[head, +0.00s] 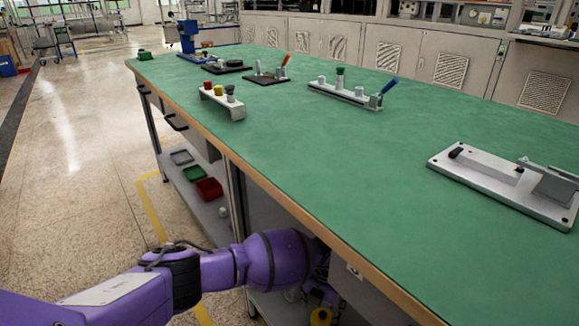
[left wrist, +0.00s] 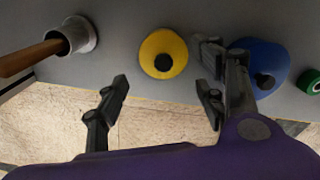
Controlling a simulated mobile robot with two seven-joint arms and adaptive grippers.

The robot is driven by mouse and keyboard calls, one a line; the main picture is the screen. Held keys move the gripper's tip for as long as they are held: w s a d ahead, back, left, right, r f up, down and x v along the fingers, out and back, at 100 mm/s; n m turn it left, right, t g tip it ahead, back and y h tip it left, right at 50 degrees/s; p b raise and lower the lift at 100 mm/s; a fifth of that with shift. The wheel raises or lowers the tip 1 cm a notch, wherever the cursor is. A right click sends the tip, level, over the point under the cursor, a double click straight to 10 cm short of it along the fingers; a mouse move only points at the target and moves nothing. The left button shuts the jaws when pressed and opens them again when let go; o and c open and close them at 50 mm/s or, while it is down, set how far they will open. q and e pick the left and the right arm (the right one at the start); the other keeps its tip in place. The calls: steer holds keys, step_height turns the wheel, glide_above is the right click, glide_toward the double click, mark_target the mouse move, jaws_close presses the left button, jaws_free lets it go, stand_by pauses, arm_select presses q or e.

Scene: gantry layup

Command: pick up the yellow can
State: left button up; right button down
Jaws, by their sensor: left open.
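The yellow can (left wrist: 162,45) shows in the left wrist view as a round yellow shape with a dark centre, on the grey shelf surface. In the head view a bit of yellow (head: 321,316) shows low beneath the table edge. My left gripper (left wrist: 164,92) is open, its two fingers spread on either side of the line to the yellow can. The can is beyond the fingertips and nothing is between the fingers. In the head view my left arm reaches under the table edge, which hides part of the gripper. My right gripper is in neither view.
In the left wrist view a blue round object (left wrist: 258,60) stands close right of the can, behind the right finger. A green ringed object (left wrist: 311,81) is farther right. A grey cup with a wooden handle (left wrist: 78,34) is left. The green tabletop (head: 330,170) overhangs the arm.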

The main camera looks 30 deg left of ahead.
mark_target(322, 312)
arm_select(q)
steer(key=shift+f+b, duration=0.35)
steer(key=shift+f, duration=0.55)
steer(key=shift+w+f, duration=0.1)
steer(key=shift+f, duration=0.25)
steer(key=f+b, duration=0.2)
steer(key=f, duration=0.1)
steer(key=shift+w+d+f+b, duration=0.15)
steer(key=shift+w+f+b, duration=0.1)
steer(key=shift+f+b, duration=0.15)
steer(key=shift+f, duration=0.3)
steer(key=shift+w, duration=0.1)
steer(key=shift+r, duration=0.1)
steer(key=c, duration=1.6)
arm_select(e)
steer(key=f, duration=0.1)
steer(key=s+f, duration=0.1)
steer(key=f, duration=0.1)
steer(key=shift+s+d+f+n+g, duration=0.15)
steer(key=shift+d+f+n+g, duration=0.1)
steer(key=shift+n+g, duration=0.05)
arm_select(q)
steer(key=shift+r, duration=0.1)
